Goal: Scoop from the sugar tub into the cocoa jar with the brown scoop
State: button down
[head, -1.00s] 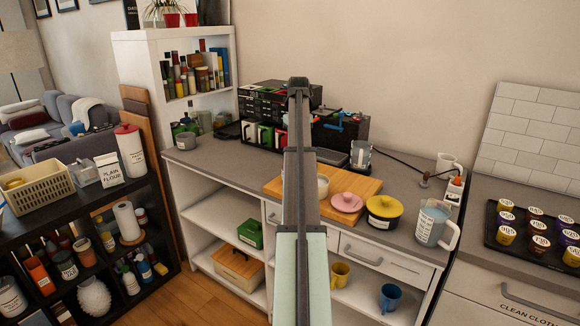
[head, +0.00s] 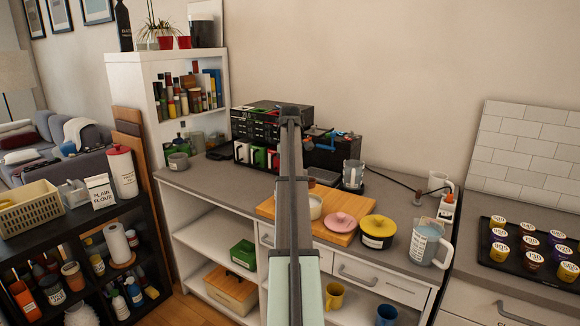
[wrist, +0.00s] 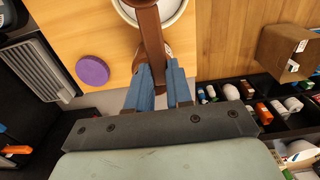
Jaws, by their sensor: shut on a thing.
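My gripper (wrist: 158,72) is shut on the brown handle of the scoop (wrist: 149,38), between its two blue fingers in the wrist view. The handle reaches over a round white tub (wrist: 184,10) with pale contents; the scoop's far end is out of frame. The tub also shows in the head view (head: 316,207), on a wooden board and partly behind my arm, which hides my gripper there. I cannot read which tub is sugar or cocoa. A yellow-lidded dark jar (head: 376,232) and a pink lid (head: 341,222) are right of it. A purple disc (wrist: 92,70) lies on the board.
A labelled jug (head: 424,244) stands on the counter at the right, beside a power strip (head: 446,208). A black shelf (head: 90,232) with bottles is at the left.

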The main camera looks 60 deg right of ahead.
jog(key=shift+s+f, duration=0.2)
jog(key=t, duration=0.1)
jog(key=s+t, duration=0.1)
jog(key=shift+a+r+t, duration=0.1)
jog(key=shift+r+t, duration=0.2)
jog(key=shift+r, duration=0.1)
jog(key=shift+s+r+t, duration=0.25)
jog(key=shift+t, duration=0.55)
jog(key=shift+s+r+t, duration=0.25)
jog(key=shift+t, duration=0.55)
jog(key=shift+f, duration=0.1)
jog(key=shift+f, duration=3.55)
